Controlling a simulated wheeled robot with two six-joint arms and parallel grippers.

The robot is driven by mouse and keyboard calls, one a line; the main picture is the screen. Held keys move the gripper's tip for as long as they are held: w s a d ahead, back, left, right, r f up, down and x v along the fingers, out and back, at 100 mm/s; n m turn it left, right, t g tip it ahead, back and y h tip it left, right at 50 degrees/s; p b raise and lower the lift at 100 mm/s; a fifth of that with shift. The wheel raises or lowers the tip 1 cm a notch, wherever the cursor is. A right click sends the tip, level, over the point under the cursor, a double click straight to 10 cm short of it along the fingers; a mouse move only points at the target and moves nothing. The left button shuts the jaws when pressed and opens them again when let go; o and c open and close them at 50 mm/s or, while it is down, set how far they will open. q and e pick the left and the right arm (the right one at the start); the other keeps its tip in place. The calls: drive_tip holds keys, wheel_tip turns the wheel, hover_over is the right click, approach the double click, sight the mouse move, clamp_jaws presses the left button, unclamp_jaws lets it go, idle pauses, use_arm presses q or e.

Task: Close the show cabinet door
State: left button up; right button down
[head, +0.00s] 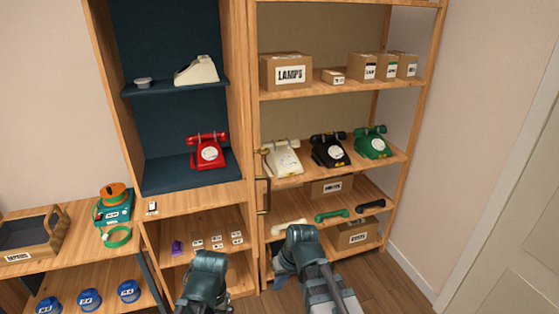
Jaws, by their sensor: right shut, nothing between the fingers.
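The show cabinet (172,203) is a wooden case with a dark blue interior. Its front is open, and a red dial phone (207,151) stands on its blue floor. The door appears nearly edge-on at the cabinet's right side, swung out, with a brass bar handle (264,185) on it. My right gripper (298,236) is shut and empty, below and right of the handle and apart from it in the picture. My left gripper (207,262) is low in front of the cabinet's lower shelf; its fingers cannot be made out.
Right of the cabinet, an open shelf (330,91) holds boxes, three phones and loose handsets. A side table with a tray (30,235) and a teal device (115,207) stands left. Bare floor (400,285) shows at lower right, by a white door (510,250).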

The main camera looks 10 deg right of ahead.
drive_tip(key=w+d+r+m+t+y+p, duration=0.1)
drive_tip(key=w+d+r+p, duration=0.25)
drive_tip(key=r+p, duration=0.55)
drive_tip(key=w+d+r+m+t+p, duration=0.15)
drive_tip(key=d+r+p, duration=0.25)
drive_tip(key=r+p, duration=0.5)
drive_tip(key=w+d+r+m+t+y+p, duration=0.15)
drive_tip(key=w+d+r+p, duration=0.35)
drive_tip(key=r, duration=0.7)
drive_tip(key=w+a+f+n+b, duration=0.1)
drive_tip(key=w+a+f+b, duration=0.3)
drive_tip(key=a, duration=0.5)
drive_tip(key=shift+w+f+h+b, duration=0.4)
drive_tip(key=shift+f+b, duration=0.9)
drive_tip(key=shift+f, duration=0.45)
drive_tip(key=shift+a, duration=0.1)
